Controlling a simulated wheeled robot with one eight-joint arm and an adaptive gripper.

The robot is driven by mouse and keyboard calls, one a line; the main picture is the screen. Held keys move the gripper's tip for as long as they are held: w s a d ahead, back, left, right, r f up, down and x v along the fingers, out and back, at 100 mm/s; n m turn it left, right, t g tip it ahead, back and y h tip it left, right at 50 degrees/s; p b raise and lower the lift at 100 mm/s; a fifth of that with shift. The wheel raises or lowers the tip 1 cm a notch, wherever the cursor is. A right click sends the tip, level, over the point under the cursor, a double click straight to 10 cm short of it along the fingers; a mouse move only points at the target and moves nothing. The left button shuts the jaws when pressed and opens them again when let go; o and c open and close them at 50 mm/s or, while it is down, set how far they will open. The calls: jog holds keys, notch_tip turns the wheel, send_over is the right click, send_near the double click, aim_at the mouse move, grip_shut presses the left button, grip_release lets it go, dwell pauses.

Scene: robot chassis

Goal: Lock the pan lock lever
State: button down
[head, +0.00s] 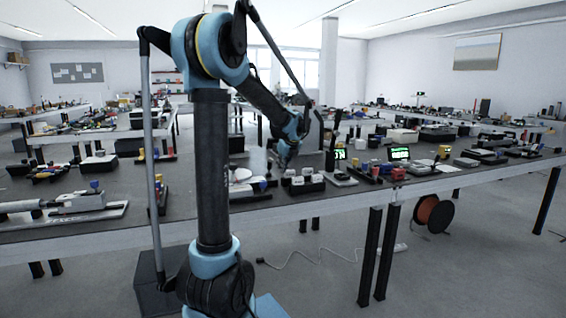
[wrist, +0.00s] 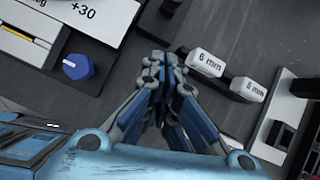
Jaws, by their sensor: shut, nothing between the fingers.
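My gripper (head: 286,160) is over the near part of the long dark table, pointing down, in the head view. In the wrist view my gripper (wrist: 162,62) is shut, with nothing visible between its fingertips. White caps marked 6 mm (wrist: 206,62) lie just right of the fingertips; I cannot tell if they touch. A blue knob (wrist: 78,67) sits on a dark device with a white +30 panel (wrist: 88,12) at the upper left. I cannot pick out the pan lock lever with certainty in either view.
In the head view, a row of white-topped blocks (head: 303,181) stands near the front edge, below the gripper. A green-lit display (head: 400,154) and small red and blue parts stand to the right. A cable spool (head: 433,214) is under the table.

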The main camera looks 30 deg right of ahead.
aim_at(270, 165)
jog(key=x, duration=0.3)
jog(key=w, duration=0.2)
jog(key=w+r, duration=0.1)
jog(key=w, duration=0.1)
jog(key=shift+a, duration=0.1)
jog(key=shift+d+r, duration=0.2)
